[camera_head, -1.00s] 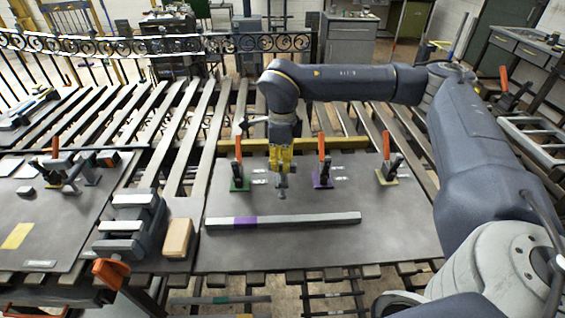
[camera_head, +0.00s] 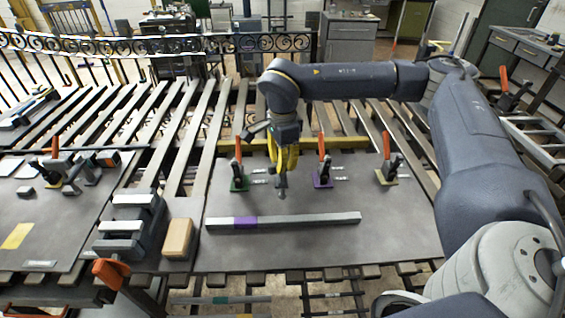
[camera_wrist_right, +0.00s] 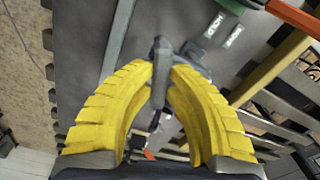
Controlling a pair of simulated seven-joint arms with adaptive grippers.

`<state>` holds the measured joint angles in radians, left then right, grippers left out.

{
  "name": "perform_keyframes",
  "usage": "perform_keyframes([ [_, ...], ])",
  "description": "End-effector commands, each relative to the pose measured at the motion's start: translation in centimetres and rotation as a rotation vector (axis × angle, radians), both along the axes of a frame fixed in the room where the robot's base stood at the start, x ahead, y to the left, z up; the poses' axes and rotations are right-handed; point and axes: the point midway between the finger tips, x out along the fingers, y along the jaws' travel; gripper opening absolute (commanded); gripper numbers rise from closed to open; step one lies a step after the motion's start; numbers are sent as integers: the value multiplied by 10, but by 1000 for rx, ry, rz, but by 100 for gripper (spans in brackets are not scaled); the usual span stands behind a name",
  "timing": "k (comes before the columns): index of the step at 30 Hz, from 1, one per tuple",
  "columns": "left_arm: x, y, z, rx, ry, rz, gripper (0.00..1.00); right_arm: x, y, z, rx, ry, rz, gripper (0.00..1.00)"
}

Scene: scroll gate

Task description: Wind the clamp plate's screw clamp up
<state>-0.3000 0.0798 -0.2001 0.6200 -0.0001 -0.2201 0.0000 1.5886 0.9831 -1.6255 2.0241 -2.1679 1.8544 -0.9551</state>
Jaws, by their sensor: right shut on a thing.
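The clamp plate (camera_head: 320,245) is a dark grey sheet in the middle of the head view. A small grey screw clamp (camera_head: 281,187) stands on it, between the green-based and purple-based toggle clamps. My right gripper (camera_head: 281,172), with yellow ribbed fingers, points down over it. In the right wrist view the gripper (camera_wrist_right: 165,75) is shut on the screw clamp's grey bar (camera_wrist_right: 159,82), held between the fingertips. The fingers hide part of the clamp, and its height is hard to tell. My left gripper is not in view.
Toggle clamps with orange handles stand on green (camera_head: 239,184), purple (camera_head: 322,180) and yellow (camera_head: 387,178) bases. A grey bar with a purple band (camera_head: 285,220) lies in front. A tan block (camera_head: 178,238) and grey stepped block (camera_head: 130,226) are at left.

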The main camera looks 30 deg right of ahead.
Motion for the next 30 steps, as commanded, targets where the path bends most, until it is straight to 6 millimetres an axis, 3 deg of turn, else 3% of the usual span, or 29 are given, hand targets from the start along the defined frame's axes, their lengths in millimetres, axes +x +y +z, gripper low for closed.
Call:
perform_keyframes([
  [12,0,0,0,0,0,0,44,-1,0,-2,-1,5,6,0],
  [13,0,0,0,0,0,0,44,-1,0,-2,-1,5,6,16],
  [18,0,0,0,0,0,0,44,-1,0,-1,-1,3,6,36],
  [30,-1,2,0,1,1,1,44,0,0,8,0,0,4,38],
])
